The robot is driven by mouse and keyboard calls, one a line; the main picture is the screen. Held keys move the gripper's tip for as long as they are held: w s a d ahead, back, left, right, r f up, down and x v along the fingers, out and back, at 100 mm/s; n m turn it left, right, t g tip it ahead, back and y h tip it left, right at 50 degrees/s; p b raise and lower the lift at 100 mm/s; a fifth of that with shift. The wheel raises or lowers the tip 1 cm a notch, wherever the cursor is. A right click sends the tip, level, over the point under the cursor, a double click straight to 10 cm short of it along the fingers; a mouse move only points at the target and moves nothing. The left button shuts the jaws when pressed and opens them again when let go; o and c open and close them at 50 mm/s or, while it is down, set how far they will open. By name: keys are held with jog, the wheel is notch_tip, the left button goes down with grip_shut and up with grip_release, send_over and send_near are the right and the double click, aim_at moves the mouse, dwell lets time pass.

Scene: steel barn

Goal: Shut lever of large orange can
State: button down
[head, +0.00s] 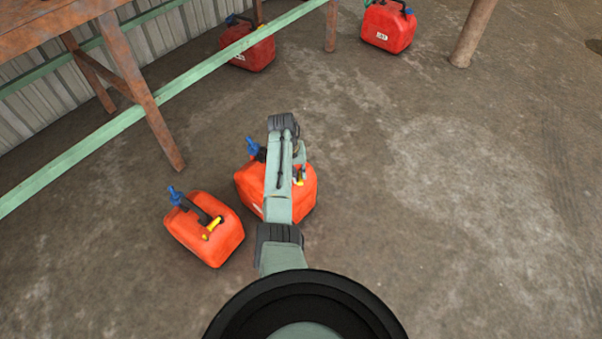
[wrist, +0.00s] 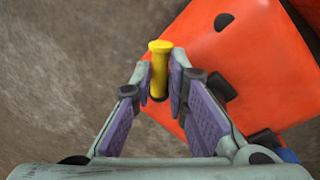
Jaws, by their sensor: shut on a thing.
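The large orange can (head: 305,200) stands on the floor, partly hidden under my arm in the head view. Its orange body (wrist: 225,60) fills the upper right of the wrist view. Its yellow lever (wrist: 159,62) sticks out past the can's edge there, between my fingertips. My gripper (wrist: 159,80) is shut on this lever near its lower part. In the head view my gripper (head: 301,171) is small and mostly hidden by my arm, over the can's right side.
A smaller orange can (head: 207,238) with a yellow lever stands close on the left. Two red cans, one by the bench (head: 250,52) and one further right (head: 388,27), stand at the back. Floor at right is clear.

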jog(key=m, duration=0.2)
jog(key=a+m+b, duration=0.1)
jog(key=m, duration=0.1)
jog(key=shift+w+m+g, duration=0.2)
jog(key=shift+m+g, duration=0.1)
jog(key=shift+g, duration=0.1)
jog(key=shift+w+a+m+g+b, duration=0.15)
jog(key=shift+m+b, duration=0.3)
jog(key=shift+m, duration=0.45)
jog(key=shift+w+a+m+g+b, duration=0.15)
jog(key=shift+m+b, duration=0.3)
jog(key=shift+m, duration=0.45)
jog(key=shift+r, duration=0.1)
jog(key=c, duration=1.6)
grip_release()
jog(key=shift+y, duration=0.3)
jog(key=shift+s, duration=0.1)
